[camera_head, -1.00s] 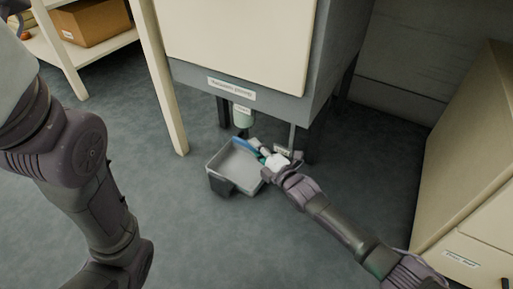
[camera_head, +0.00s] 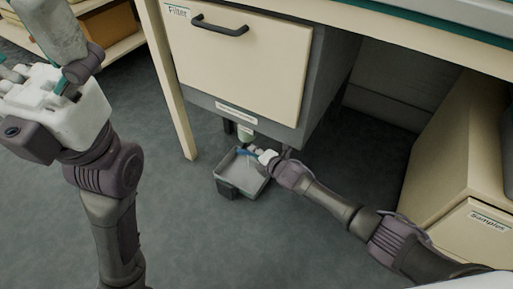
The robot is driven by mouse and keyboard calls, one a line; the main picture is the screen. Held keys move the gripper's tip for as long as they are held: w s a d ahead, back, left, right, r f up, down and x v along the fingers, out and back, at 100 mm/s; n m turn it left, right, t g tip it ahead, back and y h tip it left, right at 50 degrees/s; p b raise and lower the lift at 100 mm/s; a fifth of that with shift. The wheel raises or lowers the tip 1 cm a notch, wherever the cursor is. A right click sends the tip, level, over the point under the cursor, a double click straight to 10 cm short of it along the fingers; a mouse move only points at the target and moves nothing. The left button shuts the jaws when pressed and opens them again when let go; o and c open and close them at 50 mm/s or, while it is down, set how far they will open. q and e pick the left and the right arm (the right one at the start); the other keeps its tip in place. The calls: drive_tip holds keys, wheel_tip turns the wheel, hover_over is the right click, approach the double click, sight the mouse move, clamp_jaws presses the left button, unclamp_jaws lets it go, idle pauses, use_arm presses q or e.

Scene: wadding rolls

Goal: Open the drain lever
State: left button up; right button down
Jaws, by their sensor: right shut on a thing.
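The drain lever shows as a small blue bar (camera_head: 246,153) under the cream filter cabinet (camera_head: 235,60), just below a pale outlet (camera_head: 245,132). My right gripper (camera_head: 258,154) reaches in from the right and is shut on the lever; its fingertips are small and partly hidden. A grey tray (camera_head: 229,186) stands on the floor below the outlet. My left gripper (camera_head: 45,82) is raised at the upper left, far from the lever. A grey-green, rounded thing (camera_head: 50,25) shows by its fingers; I cannot tell whether it is held.
The cabinet has a dark handle (camera_head: 220,27) and a "Filter" label. A cream table leg (camera_head: 172,95) stands left of it. A "Samples" cabinet (camera_head: 455,185) stands at the right. A shelf with cardboard boxes (camera_head: 110,25) is at the upper left. The floor in front is clear.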

idle(0.3)
drive_tip(key=c, duration=1)
unclamp_jaws()
drive_tip(key=shift+s+d+r, duration=0.25)
drive_tip(key=shift+s, duration=0.2)
drive_tip(key=s+d, duration=0.6)
drive_tip(key=s, duration=0.6)
drive_tip(key=shift+d+r, duration=0.3)
drive_tip(key=shift+r, duration=0.1)
